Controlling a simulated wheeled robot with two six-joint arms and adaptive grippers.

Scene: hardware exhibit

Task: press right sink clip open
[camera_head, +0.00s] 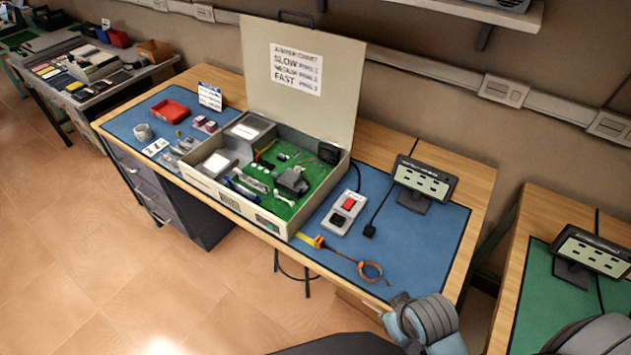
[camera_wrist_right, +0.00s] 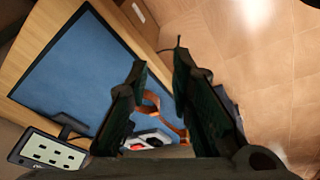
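An open beige case (camera_head: 235,205) stands on the blue mat, with a green board (camera_head: 318,178) inside. A dark grey block (camera_head: 291,181), which looks like the heat sink, sits on the board. Small pale pieces (camera_head: 307,198) lie beside it; I cannot tell which is the right clip or whether it is open. My right gripper (camera_head: 420,322) is at the table's front right edge, well apart from the case. In the right wrist view its two dark fingers (camera_wrist_right: 160,64) stand apart with nothing between them. My left gripper is not in view.
A power box with a red switch (camera_head: 349,203), a wrist strap with an orange loop (camera_head: 371,271) and a small display (camera_head: 423,182) are right of the case. A red tray (camera_head: 170,111) is left. The case's lid (camera_head: 301,105) stands up behind.

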